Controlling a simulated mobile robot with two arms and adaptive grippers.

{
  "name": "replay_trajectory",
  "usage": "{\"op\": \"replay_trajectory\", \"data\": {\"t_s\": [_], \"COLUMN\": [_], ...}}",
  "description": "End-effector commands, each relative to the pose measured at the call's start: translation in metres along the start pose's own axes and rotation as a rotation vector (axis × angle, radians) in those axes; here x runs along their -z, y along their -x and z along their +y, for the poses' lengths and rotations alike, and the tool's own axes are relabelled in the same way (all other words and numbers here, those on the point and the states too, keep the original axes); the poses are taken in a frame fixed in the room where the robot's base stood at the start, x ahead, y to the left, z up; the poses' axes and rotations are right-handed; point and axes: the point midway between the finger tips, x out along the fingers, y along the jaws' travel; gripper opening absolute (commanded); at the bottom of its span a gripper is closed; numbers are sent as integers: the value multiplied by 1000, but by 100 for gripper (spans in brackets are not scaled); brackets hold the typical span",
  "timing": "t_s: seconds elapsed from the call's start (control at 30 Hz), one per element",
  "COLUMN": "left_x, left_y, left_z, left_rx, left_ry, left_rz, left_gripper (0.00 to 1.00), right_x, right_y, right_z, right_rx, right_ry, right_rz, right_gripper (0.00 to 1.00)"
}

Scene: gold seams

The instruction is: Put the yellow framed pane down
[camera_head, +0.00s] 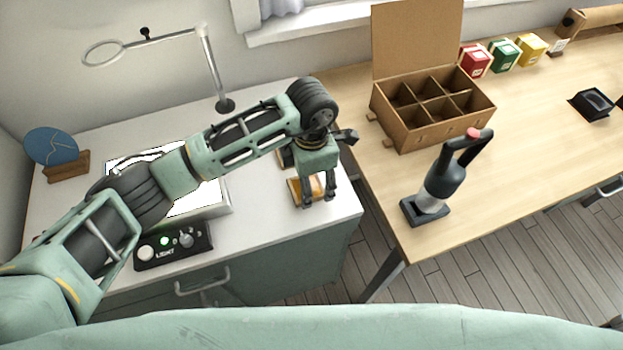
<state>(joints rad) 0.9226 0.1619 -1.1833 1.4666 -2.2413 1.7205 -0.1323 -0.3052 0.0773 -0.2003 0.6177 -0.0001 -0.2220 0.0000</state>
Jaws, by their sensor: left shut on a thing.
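The yellow framed pane (315,186) shows as a small amber piece between the fingers of my left gripper (318,197), near the right front corner of the white bench (268,231). The left gripper points down and is shut on the pane. A light wooden edge shows left of the fingers; the fingers and palm hide much of the pane. I cannot tell whether the pane touches the bench top. My right gripper is not in view.
A lit panel (215,205) lies under my left arm, behind a control box (172,245). A ring lamp (213,70) and a blue disc on a stand (52,147) are behind. The wooden table holds a divided box (425,138) and a black handheld tool (447,180).

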Motion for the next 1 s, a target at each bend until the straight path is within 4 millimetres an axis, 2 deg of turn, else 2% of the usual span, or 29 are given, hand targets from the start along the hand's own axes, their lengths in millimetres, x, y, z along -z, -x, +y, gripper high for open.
{"op": "replay_trajectory", "data": {"t_s": [0.1, 0.43, 0.47, 0.5, 0.67, 1.0], "left_x": [0, -1, -1, 0, 0, 0], "left_y": [-8, -13, -11, -11, -11, -9], "left_z": [0, 0, 0, 0, 0, 0], "left_rx": [0, -2, -1, -1, -1, 0], "left_ry": [0, -1, -1, 0, 0, 0], "left_rz": [0, -1, -1, -1, -1, -1], "left_gripper": [25, 25, 60, 63, 76, 76], "right_x": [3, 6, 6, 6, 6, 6], "right_y": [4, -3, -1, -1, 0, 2], "right_z": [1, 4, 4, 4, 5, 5], "right_rx": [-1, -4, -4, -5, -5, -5], "right_ry": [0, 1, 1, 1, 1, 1], "right_rz": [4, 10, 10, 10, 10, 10], "right_gripper": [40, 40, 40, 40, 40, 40]}}
